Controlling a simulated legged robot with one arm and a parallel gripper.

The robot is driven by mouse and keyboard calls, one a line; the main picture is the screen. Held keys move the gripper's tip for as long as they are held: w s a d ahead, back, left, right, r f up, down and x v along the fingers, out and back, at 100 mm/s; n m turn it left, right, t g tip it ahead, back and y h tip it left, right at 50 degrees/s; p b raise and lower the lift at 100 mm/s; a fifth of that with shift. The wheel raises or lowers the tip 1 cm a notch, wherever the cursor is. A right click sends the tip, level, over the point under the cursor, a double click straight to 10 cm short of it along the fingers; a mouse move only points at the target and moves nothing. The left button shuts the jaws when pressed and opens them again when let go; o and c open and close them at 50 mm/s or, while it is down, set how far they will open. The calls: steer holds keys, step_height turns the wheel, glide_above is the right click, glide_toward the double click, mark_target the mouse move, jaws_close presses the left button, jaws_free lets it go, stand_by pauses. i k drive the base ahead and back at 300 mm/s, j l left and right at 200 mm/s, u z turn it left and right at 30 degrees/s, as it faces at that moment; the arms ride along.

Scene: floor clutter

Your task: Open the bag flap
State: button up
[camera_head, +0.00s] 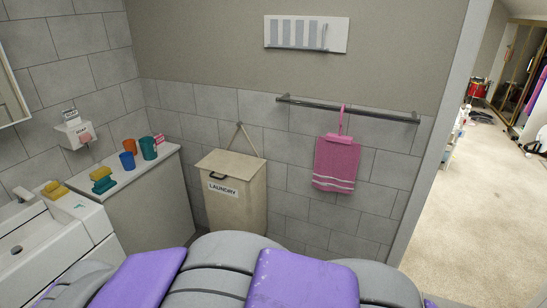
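A beige laundry bag (236,210) with a "LAUNDRY" label hangs by a cord from a hook on the tiled wall, left of the middle of the view. Its flap (231,164) lies over the top and looks closed. A small dark handle (222,176) sits on the front near the flap's edge. The bag's lower end is hidden behind purple and grey parts of my own body. My gripper is not in view.
A white counter (112,180) with cups and sponges stands left of the bag, beside a sink (35,240). A pink towel (336,163) hangs from a metal rail (345,108) to the right. Carpeted floor (475,215) is open through the doorway at right.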

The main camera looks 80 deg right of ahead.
mark_target(238, 166)
steer(key=l+u, duration=0.1)
steer(key=u, duration=9.7)
